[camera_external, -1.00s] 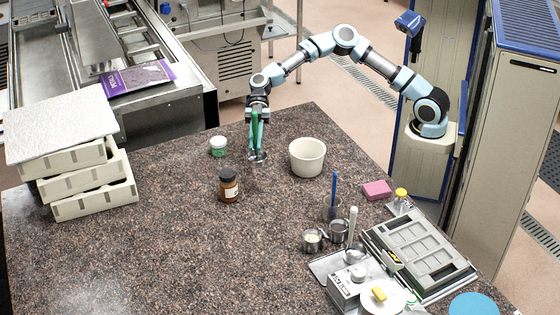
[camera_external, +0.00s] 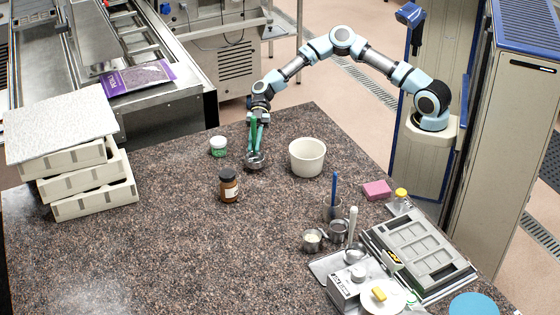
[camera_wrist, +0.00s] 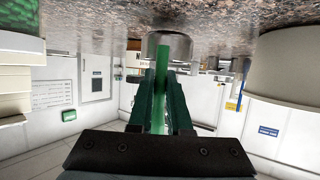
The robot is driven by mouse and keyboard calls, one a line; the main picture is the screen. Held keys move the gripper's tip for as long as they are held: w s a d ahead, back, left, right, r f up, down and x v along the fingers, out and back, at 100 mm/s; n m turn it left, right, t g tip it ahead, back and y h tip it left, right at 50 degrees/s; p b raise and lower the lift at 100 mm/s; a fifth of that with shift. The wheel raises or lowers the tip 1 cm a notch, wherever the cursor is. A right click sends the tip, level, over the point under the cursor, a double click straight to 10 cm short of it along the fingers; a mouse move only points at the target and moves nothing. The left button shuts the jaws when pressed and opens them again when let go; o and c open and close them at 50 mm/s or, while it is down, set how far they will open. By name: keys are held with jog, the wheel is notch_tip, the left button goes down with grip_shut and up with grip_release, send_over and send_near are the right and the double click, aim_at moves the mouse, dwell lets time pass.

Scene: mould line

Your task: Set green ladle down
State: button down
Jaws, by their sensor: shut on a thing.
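The green ladle (camera_external: 254,159) has a green handle and a round metal bowl. In the external view it hangs below my gripper (camera_external: 259,120), with the bowl at or just above the speckled table; I cannot tell if it touches. My gripper is shut on the green handle. In the wrist view the handle (camera_wrist: 160,100) runs between the two dark green fingers (camera_wrist: 160,115), and the metal bowl (camera_wrist: 168,46) is at the far end, close to the table surface.
A white bowl (camera_external: 308,158) stands right of the ladle, a green-labelled jar (camera_external: 218,147) left of it, and a brown bottle (camera_external: 229,186) in front. Metal cups, a pink block (camera_external: 377,190) and a scale (camera_external: 348,288) are at the right. The table's left middle is clear.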

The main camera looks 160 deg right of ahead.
jog(key=shift+f, duration=0.8)
jog(key=shift+f, duration=0.2)
jog(key=c, duration=0.9)
grip_release()
jog(key=shift+o, duration=0.2)
jog(key=shift+r, duration=0.1)
jog(key=shift+r, duration=0.1)
jog(key=b+v, duration=0.4)
jog(key=v, duration=0.8)
jog(key=shift+r, duration=0.1)
